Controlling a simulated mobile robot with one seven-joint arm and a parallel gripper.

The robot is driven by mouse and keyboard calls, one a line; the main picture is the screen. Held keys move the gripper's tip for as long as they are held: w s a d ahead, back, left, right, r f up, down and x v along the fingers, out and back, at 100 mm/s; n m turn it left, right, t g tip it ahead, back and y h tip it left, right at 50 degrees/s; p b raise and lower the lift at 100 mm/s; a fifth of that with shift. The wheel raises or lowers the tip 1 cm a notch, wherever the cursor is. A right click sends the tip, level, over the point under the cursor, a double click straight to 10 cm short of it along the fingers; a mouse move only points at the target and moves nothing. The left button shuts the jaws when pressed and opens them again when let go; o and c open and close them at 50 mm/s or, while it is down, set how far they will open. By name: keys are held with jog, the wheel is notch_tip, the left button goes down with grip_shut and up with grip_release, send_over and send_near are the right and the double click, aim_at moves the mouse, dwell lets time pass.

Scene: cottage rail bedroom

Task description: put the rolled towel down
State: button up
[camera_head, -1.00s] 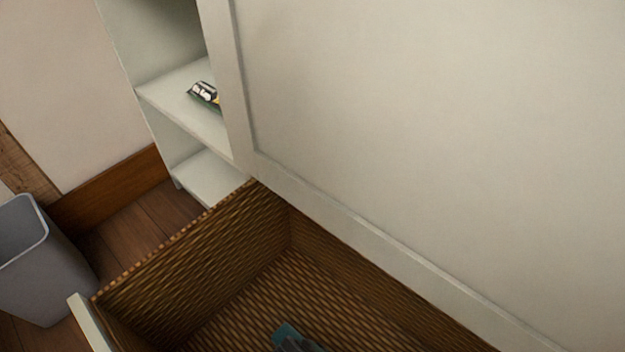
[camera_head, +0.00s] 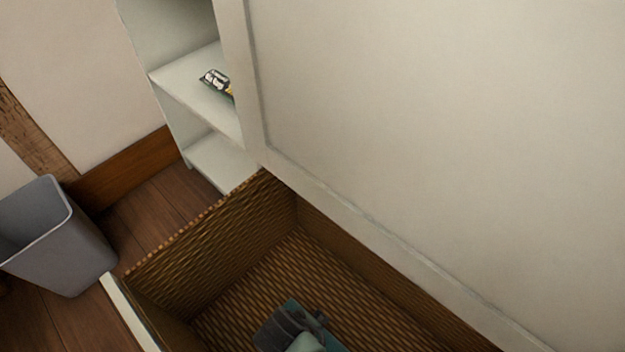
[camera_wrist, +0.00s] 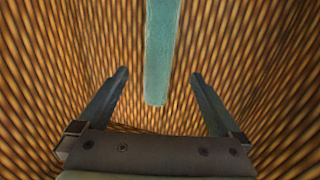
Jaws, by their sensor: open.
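The rolled towel is a teal strip (camera_wrist: 162,50) in the wrist view, running down from the top edge and ending between my fingers. Wicker shows on both sides of it, and neither finger touches it. My gripper (camera_wrist: 158,76) is open, with one finger on each side of the towel's near end. Most of the towel is hidden there. I cannot tell whether it rests fully on the basket floor.
A pale cabinet panel (camera_head: 430,130) rises just behind the basket. A grey bin (camera_head: 60,240) stands on the wooden floor at left.

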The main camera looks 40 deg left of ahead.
jog(key=shift+p+v, duration=0.6)
jog(key=shift+v, duration=1)
